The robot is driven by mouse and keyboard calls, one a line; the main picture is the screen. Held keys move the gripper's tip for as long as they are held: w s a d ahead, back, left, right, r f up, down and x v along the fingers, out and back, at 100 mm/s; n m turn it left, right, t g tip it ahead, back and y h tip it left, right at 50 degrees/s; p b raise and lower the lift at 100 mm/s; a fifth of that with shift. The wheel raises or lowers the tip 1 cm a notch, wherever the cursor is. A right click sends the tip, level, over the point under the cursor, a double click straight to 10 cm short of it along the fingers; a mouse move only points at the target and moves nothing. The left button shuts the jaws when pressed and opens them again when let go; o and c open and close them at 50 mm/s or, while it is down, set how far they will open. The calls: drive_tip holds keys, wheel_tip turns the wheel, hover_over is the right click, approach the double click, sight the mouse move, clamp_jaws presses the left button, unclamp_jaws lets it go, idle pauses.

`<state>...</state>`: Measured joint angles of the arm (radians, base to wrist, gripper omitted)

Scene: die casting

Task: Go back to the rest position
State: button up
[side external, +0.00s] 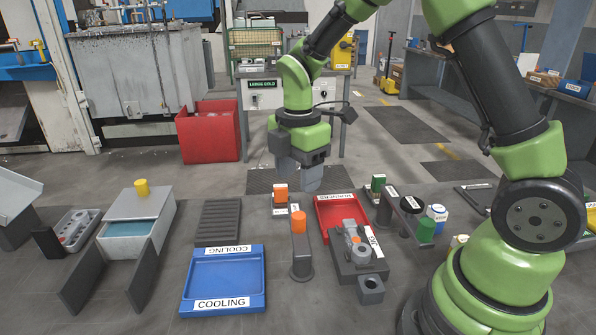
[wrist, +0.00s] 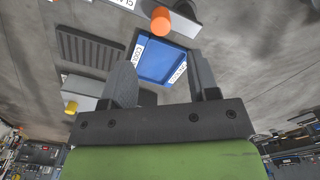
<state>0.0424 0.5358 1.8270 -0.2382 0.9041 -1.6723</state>
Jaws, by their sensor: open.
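My gripper (side external: 298,178) hangs in the air above the middle of the work area, pointing down. Its two fingers are apart, with nothing between them; the wrist view also shows the open fingers (wrist: 164,80). Below it in the side view is an orange cylinder (side external: 299,224) on a dark post; it also shows in the wrist view (wrist: 160,20). A grey cast part (side external: 354,240) lies on a dark fixture, clear of my gripper. The blue COOLING tray (side external: 225,274) looks empty and also shows in the wrist view (wrist: 163,62).
A red RUNNERS tray (side external: 327,213) lies behind the fixture. A grey box with a yellow knob (side external: 142,188) stands at left, near a ribbed dark rack (side external: 220,221). Small bottles and a green button (side external: 426,231) stand at right. A red bin (side external: 208,135) stands behind.

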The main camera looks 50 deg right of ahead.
drive_tip(key=s+a+r+m+t+y, duration=0.1)
drive_tip(key=s+a+r+m+t, duration=0.1)
drive_tip(key=s+r+m, duration=0.5)
drive_tip(key=s+a+r+m+t+y, duration=0.1)
drive_tip(key=s+r+m+t, duration=0.4)
drive_tip(key=s+m, duration=0.5)
wheel_tip(320, 180, up, 2)
drive_tip(key=a+m, duration=0.1)
drive_tip(key=m, duration=0.2)
drive_tip(key=shift+r, duration=0.25)
